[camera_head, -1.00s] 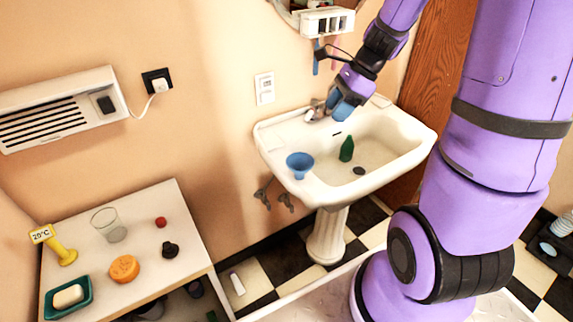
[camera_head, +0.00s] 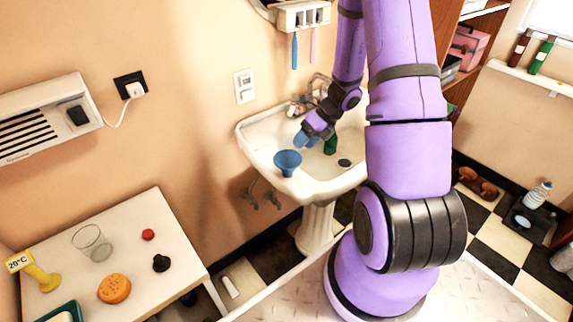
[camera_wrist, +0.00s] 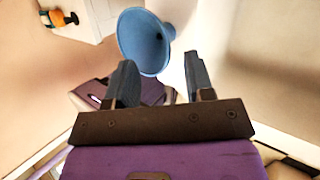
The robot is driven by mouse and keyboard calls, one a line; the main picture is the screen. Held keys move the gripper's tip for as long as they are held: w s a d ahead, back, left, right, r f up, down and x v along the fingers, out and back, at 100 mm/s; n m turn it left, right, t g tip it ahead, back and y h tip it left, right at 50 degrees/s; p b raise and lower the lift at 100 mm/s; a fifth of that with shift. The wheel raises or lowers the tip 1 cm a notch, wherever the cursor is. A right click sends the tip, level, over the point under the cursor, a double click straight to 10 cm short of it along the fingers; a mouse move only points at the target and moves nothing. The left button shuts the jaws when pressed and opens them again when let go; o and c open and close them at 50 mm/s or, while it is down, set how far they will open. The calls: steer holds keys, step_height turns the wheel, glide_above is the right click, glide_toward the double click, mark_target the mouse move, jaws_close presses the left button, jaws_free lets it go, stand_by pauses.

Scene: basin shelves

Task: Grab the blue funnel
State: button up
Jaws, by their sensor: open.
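The blue funnel (camera_head: 288,162) sits on the left part of the white sink's (camera_head: 262,134) rim, its wide mouth up. In the wrist view the funnel (camera_wrist: 146,41) shows just beyond the fingertips, in line with the gap and a little left of its middle. My gripper (camera_wrist: 158,80) is open, with nothing between its two fingers. In the head view my gripper (camera_head: 302,141) is over the basin, just right of and slightly behind the funnel. It appears close to the funnel but apart from it.
A faucet (camera_head: 297,108) stands at the back of the sink. A white table (camera_head: 190,236) at lower left holds a glass (camera_head: 92,243), an orange sponge-like item (camera_head: 114,289) and other small things.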

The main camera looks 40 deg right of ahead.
mark_target(287, 167)
steer(key=shift+s+x, duration=0.2)
steer(key=shift+x, duration=1.5)
steer(key=shift+s+x, duration=0.15)
steer(key=shift+x, duration=1.55)
steer(key=shift+d+f, duration=0.15)
steer(key=shift+f, duration=0.05)
jaws_close()
